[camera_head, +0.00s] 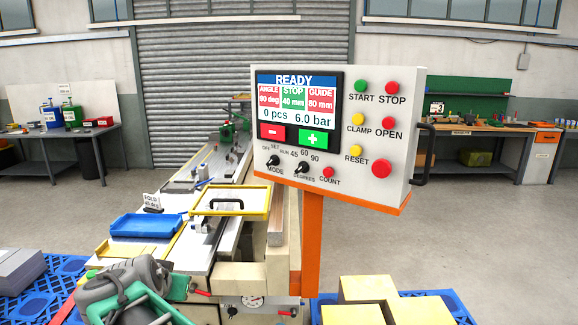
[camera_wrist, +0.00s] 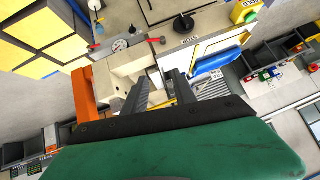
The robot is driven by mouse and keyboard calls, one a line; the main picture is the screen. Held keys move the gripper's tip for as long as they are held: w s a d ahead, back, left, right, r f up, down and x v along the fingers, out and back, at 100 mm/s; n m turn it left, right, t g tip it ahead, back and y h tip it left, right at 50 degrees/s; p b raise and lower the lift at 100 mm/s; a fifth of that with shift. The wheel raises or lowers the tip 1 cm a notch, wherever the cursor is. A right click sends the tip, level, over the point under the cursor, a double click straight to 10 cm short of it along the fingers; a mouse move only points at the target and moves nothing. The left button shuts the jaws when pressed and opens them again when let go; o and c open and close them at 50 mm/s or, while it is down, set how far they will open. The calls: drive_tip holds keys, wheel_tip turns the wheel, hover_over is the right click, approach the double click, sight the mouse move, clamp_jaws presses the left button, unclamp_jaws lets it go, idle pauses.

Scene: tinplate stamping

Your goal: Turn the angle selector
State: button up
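The angle selector (camera_head: 302,168) is a small black knob marked DEGREES on the control box front, below the labels 45, 60 and 90. Which label it points to is too small to tell. The display (camera_head: 297,98) above reads READY, with a red ANGLE tile, a green STOP tile and a red GUIDE tile. In the wrist view my gripper (camera_wrist: 160,90) is open and empty, its two dark fingers apart above the beige machine. In the head view my grey and green wrist is at the lower left, well away from the knob; the fingertips do not show clearly there.
The black MODE knob (camera_head: 274,161) is close left of the selector, and the red COUNT button (camera_head: 328,172) close right. The box stands on an orange post (camera_head: 312,240). A yellow-rimmed tray (camera_head: 230,213) and a blue tray (camera_head: 147,226) lie on the machine. Yellow-topped blocks (camera_head: 367,288) are at front right.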

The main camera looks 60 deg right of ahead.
drive_tip(key=s+d+r+m+g+h, duration=0.3)
drive_tip(key=d+r+m, duration=0.35)
drive_tip(key=d, duration=0.55)
drive_tip(key=m+g+h+p, duration=0.2)
drive_tip(key=m+g+h, duration=0.45)
drive_tip(key=m, duration=0.25)
approach(299, 170)
drive_tip(key=shift+t+h, duration=0.35)
drive_tip(key=shift+t, duration=0.1)
drive_tip(key=d+p, duration=0.1)
drive_tip(key=d, duration=0.1)
drive_tip(key=s+d+p, duration=0.1)
drive_tip(key=d, duration=0.4)
drive_tip(key=shift+s+d+p, duration=0.35)
drive_tip(key=shift+s+p, duration=0.05)
drive_tip(key=shift+d+f, duration=0.15)
drive_tip(key=shift+d, duration=0.1)
drive_tip(key=shift+c, duration=0.2)
clamp_jaws()
